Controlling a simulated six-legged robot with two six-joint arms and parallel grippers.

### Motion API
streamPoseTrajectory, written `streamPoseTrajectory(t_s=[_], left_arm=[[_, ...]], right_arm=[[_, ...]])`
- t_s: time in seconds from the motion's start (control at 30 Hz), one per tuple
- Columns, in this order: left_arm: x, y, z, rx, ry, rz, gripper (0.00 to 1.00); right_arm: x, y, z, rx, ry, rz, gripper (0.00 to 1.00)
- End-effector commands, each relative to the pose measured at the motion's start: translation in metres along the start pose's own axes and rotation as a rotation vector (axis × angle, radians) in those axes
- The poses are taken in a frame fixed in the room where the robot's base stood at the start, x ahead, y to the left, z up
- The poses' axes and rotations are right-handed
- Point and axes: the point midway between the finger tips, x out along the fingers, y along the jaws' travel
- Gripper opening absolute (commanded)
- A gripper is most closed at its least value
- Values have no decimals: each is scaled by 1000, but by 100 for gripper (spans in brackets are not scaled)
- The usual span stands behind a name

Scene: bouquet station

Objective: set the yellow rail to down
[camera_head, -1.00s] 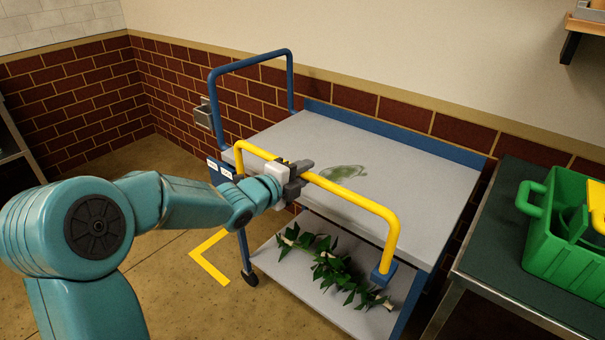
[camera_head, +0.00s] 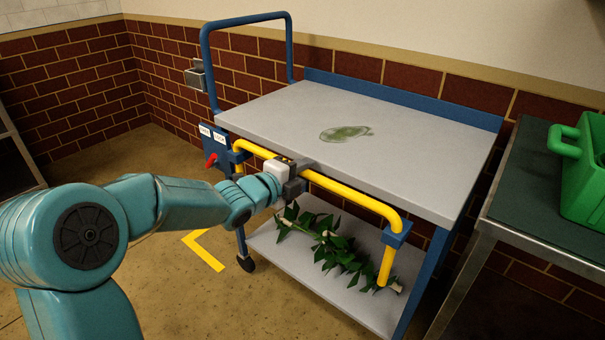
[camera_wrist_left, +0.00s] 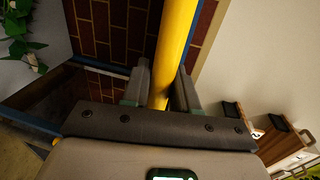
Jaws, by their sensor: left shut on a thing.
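The yellow rail (camera_head: 352,196) runs along the front side of the blue and grey cart. Its long bar is low, a little below the tabletop's front edge, and its right leg reaches down below a blue bracket (camera_head: 397,234). In the left wrist view the rail (camera_wrist_left: 176,45) passes between the two fingers (camera_wrist_left: 161,92). A blue plate (camera_head: 214,143) with two white labels and a red lever (camera_head: 210,161) is at the rail's left end. The label text is too small to read.
The cart's tabletop (camera_head: 290,115) carries only a flat green patch (camera_head: 345,133). A leafy garland (camera_head: 325,243) lies on the lower shelf (camera_head: 290,262). A dark side table (camera_head: 550,200) with a green crate (camera_head: 588,180) stands close at right. Floor at left is open.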

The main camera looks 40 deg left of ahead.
Motion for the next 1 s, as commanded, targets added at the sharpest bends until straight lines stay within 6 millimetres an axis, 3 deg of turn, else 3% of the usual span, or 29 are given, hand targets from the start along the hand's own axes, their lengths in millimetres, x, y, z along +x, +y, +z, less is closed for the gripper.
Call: streamPoseTrajectory(t_s=[0.13, 0.17, 0.2, 0.5, 0.63, 1.0], left_arm=[[0, 7, -1, -3, 1, 19, 0], [0, 7, -1, -3, 1, 19, 38], [0, 7, -1, -2, 1, 19, 47], [-1, 4, 0, -1, 1, 12, 47], [-14, 2, 0, -1, 0, 11, 47], [-109, 0, 1, -1, -4, 14, 47]], right_arm=[[0, 0, 0, 0, 0, 0, 44], [0, 0, 0, -1, 0, 0, 44], [0, 0, 0, -1, 0, 0, 44], [-1, 0, 0, -1, -1, 0, 44], [-4, -2, 1, -2, -2, 0, 44], [-23, -12, 6, -15, -15, -2, 44]])
